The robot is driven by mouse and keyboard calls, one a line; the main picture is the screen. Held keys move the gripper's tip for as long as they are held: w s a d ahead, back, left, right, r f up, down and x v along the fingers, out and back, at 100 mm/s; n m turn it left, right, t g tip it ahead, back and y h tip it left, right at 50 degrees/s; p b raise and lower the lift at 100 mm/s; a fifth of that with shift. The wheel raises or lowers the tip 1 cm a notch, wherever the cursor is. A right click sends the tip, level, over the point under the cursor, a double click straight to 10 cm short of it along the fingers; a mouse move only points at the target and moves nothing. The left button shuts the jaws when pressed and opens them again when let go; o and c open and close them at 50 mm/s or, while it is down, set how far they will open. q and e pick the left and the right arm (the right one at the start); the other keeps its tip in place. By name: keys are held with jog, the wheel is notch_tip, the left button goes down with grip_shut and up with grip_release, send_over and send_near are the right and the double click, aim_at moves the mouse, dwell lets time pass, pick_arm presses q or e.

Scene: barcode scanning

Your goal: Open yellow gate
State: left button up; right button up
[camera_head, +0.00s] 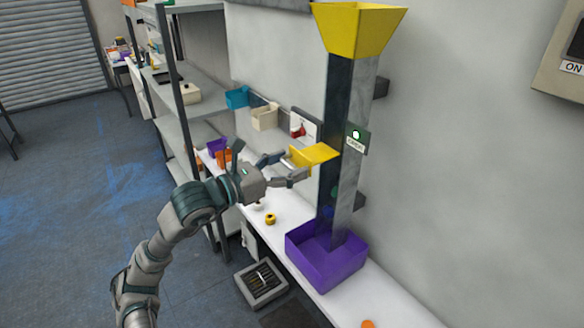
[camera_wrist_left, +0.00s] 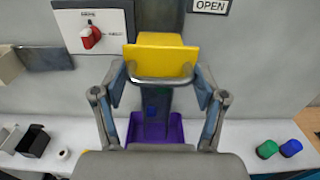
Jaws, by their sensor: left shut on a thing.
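The yellow gate (camera_head: 322,152) is a flat yellow plate with an upturned outer edge, sticking out of the left side of a tall grey chute (camera_head: 349,190). My left gripper (camera_head: 296,164) is shut on the gate's outer end. In the left wrist view the yellow gate (camera_wrist_left: 162,61) sits between the two fingers of my left gripper (camera_wrist_left: 162,82), with the chute behind it. A sign reading OPEN (camera_wrist_left: 209,6) is on the wall at the upper right of that view. My right gripper is not in view.
A yellow funnel (camera_head: 360,28) tops the chute, and a purple bin (camera_head: 326,265) stands under it on the white bench (camera_head: 385,300). A red switch (camera_wrist_left: 90,37) is on a wall panel. Grey shelves (camera_head: 188,103) stand at the left. A small yellow object (camera_head: 270,219) lies on the bench.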

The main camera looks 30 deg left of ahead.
pick_arm(q)
jog(key=shift+w+d, duration=0.2)
jog(key=shift+w, duration=0.3)
jog(key=o, duration=1.6)
jog(key=shift+w+d, duration=0.1)
jog(key=shift+o, duration=0.4)
jog(key=shift+r, duration=0.1)
jog(key=shift+s, duration=0.25)
jog(key=shift+a, duration=0.4)
jog(key=shift+s+a+f, duration=0.2)
jog(key=v, duration=1.1)
jog(key=shift+s, duration=0.3)
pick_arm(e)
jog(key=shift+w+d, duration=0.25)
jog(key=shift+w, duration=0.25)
